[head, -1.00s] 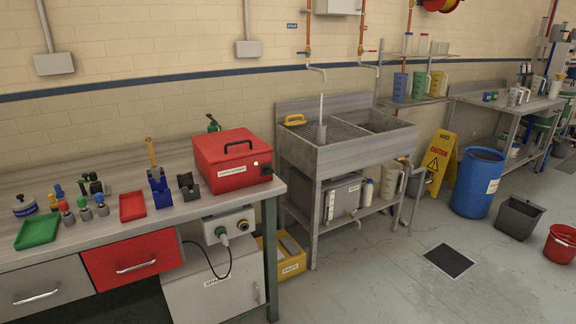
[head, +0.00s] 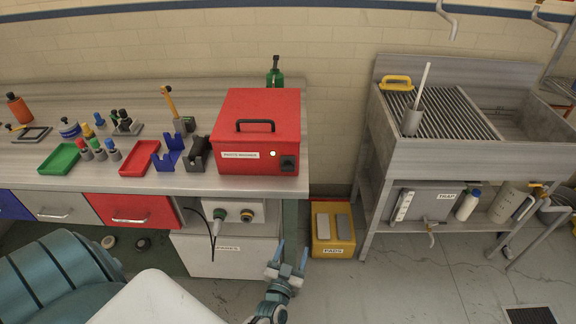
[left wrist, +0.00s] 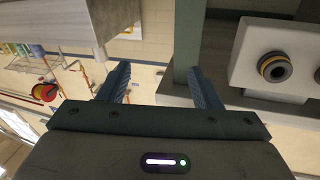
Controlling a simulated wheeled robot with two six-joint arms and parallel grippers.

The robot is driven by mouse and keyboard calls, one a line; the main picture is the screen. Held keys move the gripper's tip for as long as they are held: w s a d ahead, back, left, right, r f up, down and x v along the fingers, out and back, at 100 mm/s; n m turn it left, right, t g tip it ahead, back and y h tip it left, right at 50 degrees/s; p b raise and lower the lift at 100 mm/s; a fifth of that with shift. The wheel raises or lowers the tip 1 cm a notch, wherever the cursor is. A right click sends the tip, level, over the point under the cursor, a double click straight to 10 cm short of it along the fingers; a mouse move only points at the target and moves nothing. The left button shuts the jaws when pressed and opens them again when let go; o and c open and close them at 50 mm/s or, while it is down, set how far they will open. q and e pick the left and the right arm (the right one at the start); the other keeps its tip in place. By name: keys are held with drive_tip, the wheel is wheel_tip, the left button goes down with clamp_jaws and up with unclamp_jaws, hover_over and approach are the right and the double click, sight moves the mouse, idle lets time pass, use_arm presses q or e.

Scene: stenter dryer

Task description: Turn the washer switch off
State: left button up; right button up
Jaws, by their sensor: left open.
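The parts washer (head: 258,118) is a red box with a black handle on top, standing at the right end of the workbench in the head view. Its front has a label, a small lit white lamp (head: 273,153) and a black switch (head: 288,163) at the lower right. The switch's exact position is too small to tell. My left gripper (head: 287,258) is open and empty, below the bench edge and the switch, apart from both. In the left wrist view the open fingers (left wrist: 160,86) have nothing between them, and the washer's switch is not recognisable. My right gripper is out of view.
The workbench (head: 70,182) carries red and green trays, bottles and blue and black holders. A socket box (head: 234,211) hangs under it, near a bench leg (head: 290,220). A yellow pads bin (head: 333,250) and a sink (head: 440,157) stand to the right.

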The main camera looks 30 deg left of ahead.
use_arm(q)
wheel_tip(320, 180, up, 8)
drive_tip(key=w+r+n+t+y, duration=0.1)
drive_tip(key=w+n+y, duration=0.1)
drive_tip(key=y, duration=0.1)
drive_tip(key=n+y+p, duration=0.2)
drive_tip(key=y, duration=0.1)
approach(288, 171)
drive_tip(key=shift+t, duration=0.3)
drive_tip(key=p+x, duration=0.1)
drive_tip(key=x, duration=0.1)
drive_tip(key=p+x, duration=0.1)
drive_tip(key=x, duration=0.2)
drive_tip(key=p+x, duration=0.1)
drive_tip(key=x, duration=0.1)
drive_tip(key=shift+w+a+f, duration=0.2)
drive_tip(key=shift+w+a, duration=0.05)
drive_tip(key=shift+w+a+r, duration=0.1)
drive_tip(key=shift+w+a, duration=0.2)
drive_tip(key=shift+w, duration=0.15)
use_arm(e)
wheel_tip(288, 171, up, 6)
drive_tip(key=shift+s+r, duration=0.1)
use_arm(q)
drive_tip(key=c, duration=1)
drive_tip(key=shift+n+y, duration=0.3)
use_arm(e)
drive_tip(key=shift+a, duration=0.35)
